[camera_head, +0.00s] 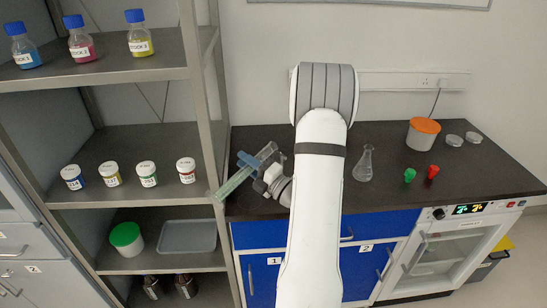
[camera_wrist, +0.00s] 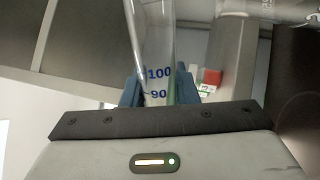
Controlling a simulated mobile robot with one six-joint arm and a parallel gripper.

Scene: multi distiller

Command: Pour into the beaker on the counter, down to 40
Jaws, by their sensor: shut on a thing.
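My gripper (camera_head: 250,164) is shut on a clear graduated cylinder (camera_head: 233,184), held tilted above the left part of the counter. Its lower-left part looks greenish. In the wrist view the cylinder (camera_wrist: 158,50) stands between the blue fingers of my gripper (camera_wrist: 158,88), with blue marks 100 and 90 readable. The liquid level cannot be read there. A clear glass vessel (camera_wrist: 272,10) is partly cut off at the top right of the wrist view; I cannot tell whether it is the beaker. No beaker is plain in the head view, where my arm hides the middle of the counter.
A conical flask (camera_head: 364,166) stands on the dark counter (camera_head: 390,205) right of my arm. Further right are green (camera_head: 409,175) and red (camera_head: 432,172) small items, an orange-lidded tub (camera_head: 422,135) and clear dishes (camera_head: 455,140). A metal shelf (camera_head: 150,206) with jars stands close left of the cylinder.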

